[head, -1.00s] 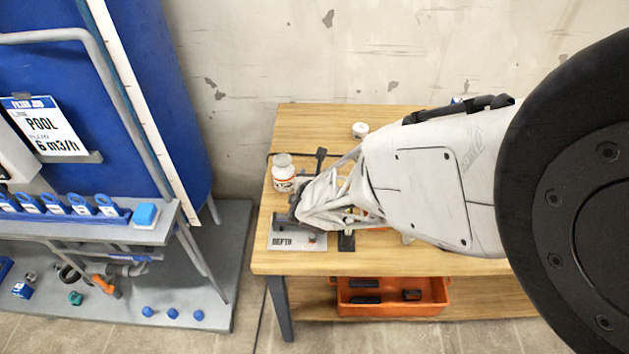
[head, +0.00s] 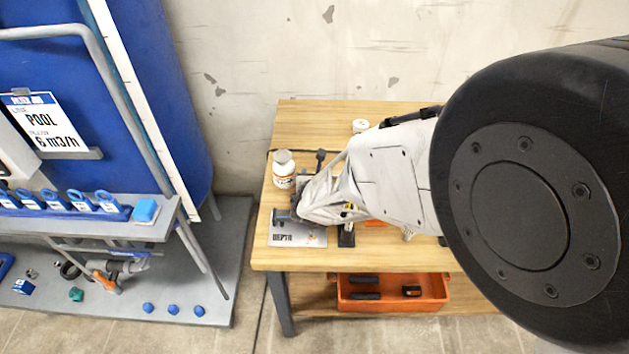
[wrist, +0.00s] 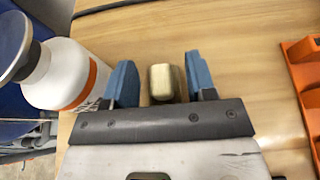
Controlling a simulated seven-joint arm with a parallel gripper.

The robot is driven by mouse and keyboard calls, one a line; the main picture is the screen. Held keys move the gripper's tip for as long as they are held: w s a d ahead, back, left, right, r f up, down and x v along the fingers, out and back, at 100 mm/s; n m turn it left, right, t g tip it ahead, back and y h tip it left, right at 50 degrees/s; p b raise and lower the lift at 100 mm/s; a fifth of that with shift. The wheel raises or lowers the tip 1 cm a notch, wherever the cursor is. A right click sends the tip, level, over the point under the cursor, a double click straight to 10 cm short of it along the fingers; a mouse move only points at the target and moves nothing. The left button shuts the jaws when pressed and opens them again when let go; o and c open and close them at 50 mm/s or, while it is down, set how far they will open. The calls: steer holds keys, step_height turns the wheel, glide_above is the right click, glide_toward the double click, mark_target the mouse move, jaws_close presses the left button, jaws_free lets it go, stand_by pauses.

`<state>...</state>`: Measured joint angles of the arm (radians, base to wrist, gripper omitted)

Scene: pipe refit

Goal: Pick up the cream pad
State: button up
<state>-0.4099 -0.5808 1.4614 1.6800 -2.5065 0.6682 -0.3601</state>
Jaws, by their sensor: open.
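The cream pad (wrist: 162,82) is a small rounded block in the wrist view. The fingers are open. Whether the right finger touches the pad I cannot tell. In the head view my gripper (head: 288,216) is low over the left part of the wooden table, and the pad is hidden there.
A white bottle with an orange band (wrist: 62,75) stands close to the left finger; it also shows in the head view (head: 284,170). An orange rack (wrist: 304,75) is at the right. A DEPTH plate (head: 284,238) lies at the wooden table's (head: 400,258) front left.

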stand_by(0.3)
steer(key=c, duration=0.8)
step_height(320, 180, up, 18)
steer(key=shift+r, duration=0.1)
stand_by(0.4)
stand_by(0.5)
